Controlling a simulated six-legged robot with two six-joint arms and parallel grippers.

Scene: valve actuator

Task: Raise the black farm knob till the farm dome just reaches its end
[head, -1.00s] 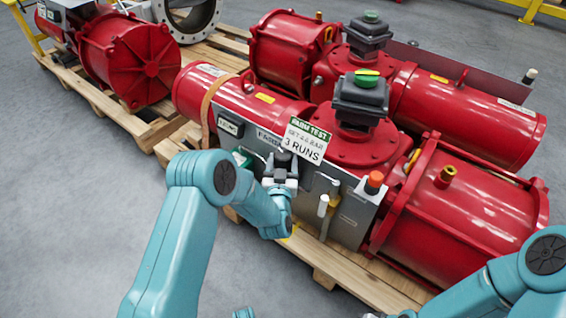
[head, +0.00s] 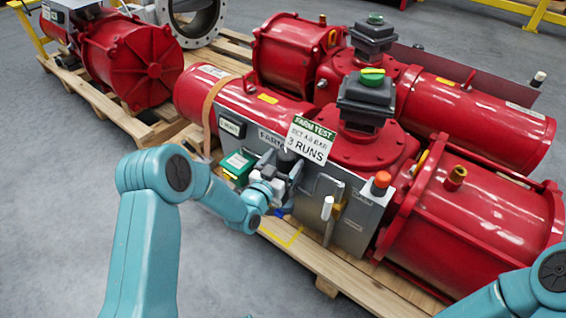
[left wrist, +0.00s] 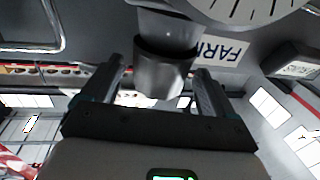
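The black knob (left wrist: 163,68) hangs between the two fingers of my left gripper (left wrist: 163,85) in the left wrist view, below a grey panel with a FARM label (left wrist: 221,50). Narrow gaps show on both sides of the knob, so the gripper looks open around it. In the head view my left gripper (head: 277,178) is at the front panel (head: 355,218), just under the white test sign, and partly hides the knob (head: 288,157). The green dome with a yellow bar (head: 372,78) tops the black box on the nearer red actuator. My right gripper is out of view.
The FARM TEST sign (head: 310,139) hangs close above the gripper. A white-tipped lever (head: 327,207) and a red button (head: 381,182) are to its right. A green-and-white box (head: 238,165) is to its left. A wooden pallet (head: 310,255) lies below; grey floor is free in front.

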